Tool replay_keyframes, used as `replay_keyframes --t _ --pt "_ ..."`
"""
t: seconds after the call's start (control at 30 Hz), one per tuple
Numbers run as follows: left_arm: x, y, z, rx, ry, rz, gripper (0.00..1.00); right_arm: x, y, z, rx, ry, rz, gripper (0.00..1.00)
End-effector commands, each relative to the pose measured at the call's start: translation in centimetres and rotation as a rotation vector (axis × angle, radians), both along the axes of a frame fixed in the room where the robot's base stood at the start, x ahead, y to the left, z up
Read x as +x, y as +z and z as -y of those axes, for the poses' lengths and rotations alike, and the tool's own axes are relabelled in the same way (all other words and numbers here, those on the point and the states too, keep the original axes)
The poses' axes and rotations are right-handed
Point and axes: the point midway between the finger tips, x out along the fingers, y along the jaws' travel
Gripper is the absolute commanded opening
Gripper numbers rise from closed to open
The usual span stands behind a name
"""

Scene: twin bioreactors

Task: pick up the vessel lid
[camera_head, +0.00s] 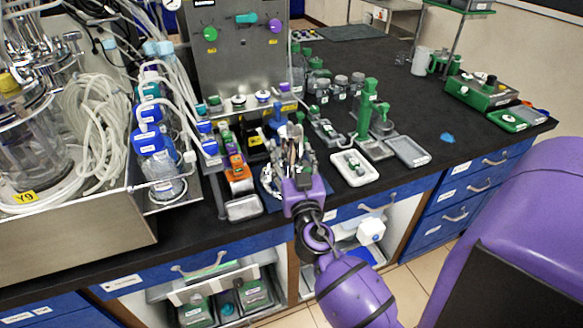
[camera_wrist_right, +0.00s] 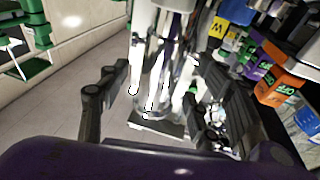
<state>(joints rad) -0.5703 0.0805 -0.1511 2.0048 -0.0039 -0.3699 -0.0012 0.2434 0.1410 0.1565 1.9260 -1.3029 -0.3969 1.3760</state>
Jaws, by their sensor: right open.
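My right gripper (camera_head: 291,160) reaches over the bench's front edge in the head view, above a dark blue mat. In the right wrist view the right gripper (camera_wrist_right: 165,98) is open, its two dark fingers well apart. A cluster of shiny metal tubes and fittings (camera_wrist_right: 150,75), which looks like the vessel lid, shows between and beyond the fingers. I cannot tell whether the fingers touch it. In the head view this metalwork (camera_head: 272,180) is largely hidden by the gripper, and its rim is not clear. My left gripper is not in view.
Orange and other coloured boxes (camera_head: 238,168) stand close left of the gripper, with a small metal tray (camera_head: 243,208) in front. A white tray (camera_head: 354,168) and a green stand (camera_head: 366,110) are to the right. Blue-capped bottles (camera_head: 155,150) stand further left.

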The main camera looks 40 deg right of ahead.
Motion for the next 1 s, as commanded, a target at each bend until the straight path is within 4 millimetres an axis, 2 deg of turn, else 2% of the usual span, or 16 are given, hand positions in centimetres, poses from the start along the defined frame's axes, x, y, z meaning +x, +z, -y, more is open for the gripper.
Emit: replay_keyframes --t 0.03,0.13,0.43,0.87,1.0 --pt "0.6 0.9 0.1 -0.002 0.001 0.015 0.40 0.9 0.8 0.3 -0.002 0.001 0.007 0.59" --pt "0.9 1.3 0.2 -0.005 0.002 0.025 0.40 1.8 0.7 0.8 -0.002 0.000 0.004 0.59" --pt "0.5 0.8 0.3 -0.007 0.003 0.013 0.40 2.1 0.3 1.0 0.000 0.000 -0.001 0.59" --pt "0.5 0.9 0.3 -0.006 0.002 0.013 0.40 2.1 0.3 0.9 0.001 0.000 0.000 0.02" --pt "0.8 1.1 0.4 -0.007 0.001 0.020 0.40 2.1 0.4 0.9 0.001 0.000 0.000 0.00"
